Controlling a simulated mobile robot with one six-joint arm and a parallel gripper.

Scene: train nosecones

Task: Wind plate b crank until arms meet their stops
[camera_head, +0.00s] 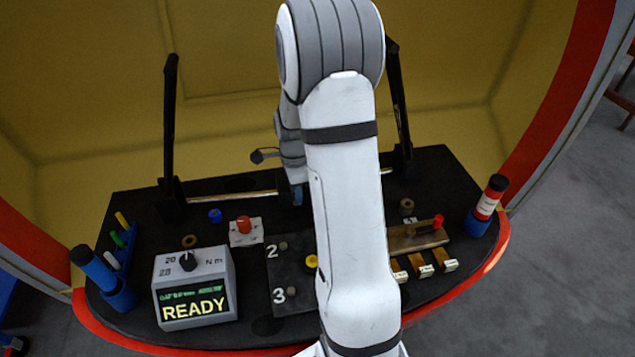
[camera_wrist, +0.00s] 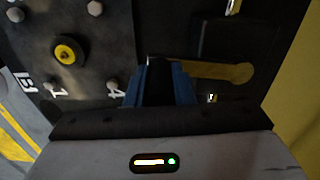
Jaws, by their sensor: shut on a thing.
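My gripper (camera_head: 292,196) is mostly hidden by my arm in the head view, at the back middle of the black bench. In the wrist view its blue fingers (camera_wrist: 164,88) are shut on a dark piece, which appears to be the crank handle. A yellow-brass bar (camera_wrist: 215,69) with a rounded end runs right from between the fingers. Two black arms, the left arm (camera_head: 170,125) and the right arm (camera_head: 401,110), stand nearly upright at the back. A metal rod (camera_head: 232,195) runs between them.
A numbered dark plate (camera_head: 293,263) with a yellow hub (camera_wrist: 68,50) lies in front. A display box (camera_head: 195,288) reads READY. A red knob (camera_head: 244,225), a wooden block with a red-knobbed lever (camera_head: 418,236) and upright cylinders stand around. My arm covers the bench middle.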

